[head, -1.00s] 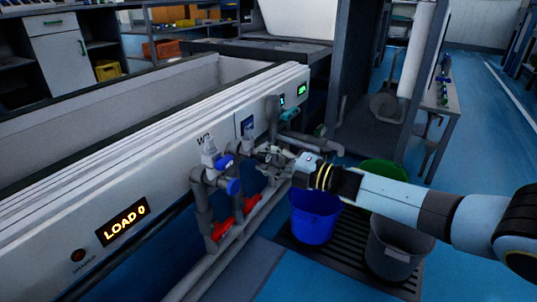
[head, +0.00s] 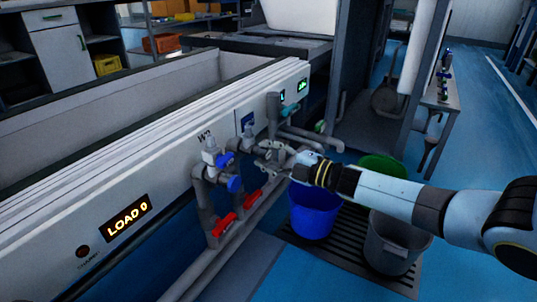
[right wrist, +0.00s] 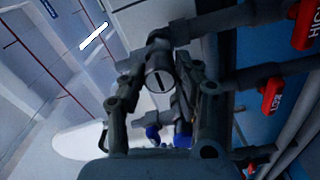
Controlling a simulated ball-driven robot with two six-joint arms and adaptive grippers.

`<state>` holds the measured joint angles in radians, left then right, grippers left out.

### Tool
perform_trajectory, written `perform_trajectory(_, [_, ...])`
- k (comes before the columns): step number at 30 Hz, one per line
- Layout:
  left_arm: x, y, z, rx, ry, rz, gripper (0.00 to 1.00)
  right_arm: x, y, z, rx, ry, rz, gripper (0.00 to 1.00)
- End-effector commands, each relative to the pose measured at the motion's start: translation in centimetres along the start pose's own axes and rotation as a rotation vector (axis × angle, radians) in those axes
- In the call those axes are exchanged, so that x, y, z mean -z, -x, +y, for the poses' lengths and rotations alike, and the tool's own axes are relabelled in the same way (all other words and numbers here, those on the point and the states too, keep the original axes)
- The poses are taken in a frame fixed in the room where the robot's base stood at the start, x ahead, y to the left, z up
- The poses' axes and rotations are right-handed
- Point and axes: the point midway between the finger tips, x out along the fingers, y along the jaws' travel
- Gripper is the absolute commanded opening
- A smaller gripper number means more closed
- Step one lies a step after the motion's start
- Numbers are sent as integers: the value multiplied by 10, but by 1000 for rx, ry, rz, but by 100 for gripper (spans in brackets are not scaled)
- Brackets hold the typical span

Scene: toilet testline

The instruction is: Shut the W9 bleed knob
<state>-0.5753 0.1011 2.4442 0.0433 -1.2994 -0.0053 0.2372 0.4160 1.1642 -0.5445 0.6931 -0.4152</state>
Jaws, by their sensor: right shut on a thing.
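My right gripper (head: 266,158) reaches in from the right to the pipework on the front of the white panel. In the right wrist view its two dark fingers (right wrist: 163,98) are closed in on a grey round knob (right wrist: 158,79) with a dark slot in its face. I take this as the bleed knob; the fingers hide its sides. In the head view the gripper covers the knob. A label starting with W (head: 204,137) is on the panel, its number too small to be sure of. My left gripper is not in view.
Blue valve handles (head: 234,184) and red handles (head: 224,223) sit on the pipes left of the gripper. A red handle (right wrist: 271,96) is close by in the wrist view. A blue bucket (head: 313,214) and a grey bucket (head: 392,246) stand below my arm.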

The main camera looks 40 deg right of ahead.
Motion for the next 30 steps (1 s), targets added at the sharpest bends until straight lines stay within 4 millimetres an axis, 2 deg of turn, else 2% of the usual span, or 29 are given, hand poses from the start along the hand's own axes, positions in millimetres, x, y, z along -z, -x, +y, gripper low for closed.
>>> perform_trajectory(3, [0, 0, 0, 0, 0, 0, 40, 0, 1, -2, 3, -1, -2, 0])
perform_trajectory(4, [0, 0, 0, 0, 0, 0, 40, 0, 1, -2, 3, -1, -2, 34])
perform_trajectory(9, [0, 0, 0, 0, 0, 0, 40, 0, 1, -1, 2, 0, -2, 54])
perform_trajectory(16, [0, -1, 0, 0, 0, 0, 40, 0, 1, -1, 1, 1, -1, 54])
perform_trajectory(20, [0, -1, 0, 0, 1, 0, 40, 0, 10, -1, 3, 1, 0, 54])
perform_trajectory(30, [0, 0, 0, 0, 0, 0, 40, 0, 81, -2, 6, 0, -1, 54])
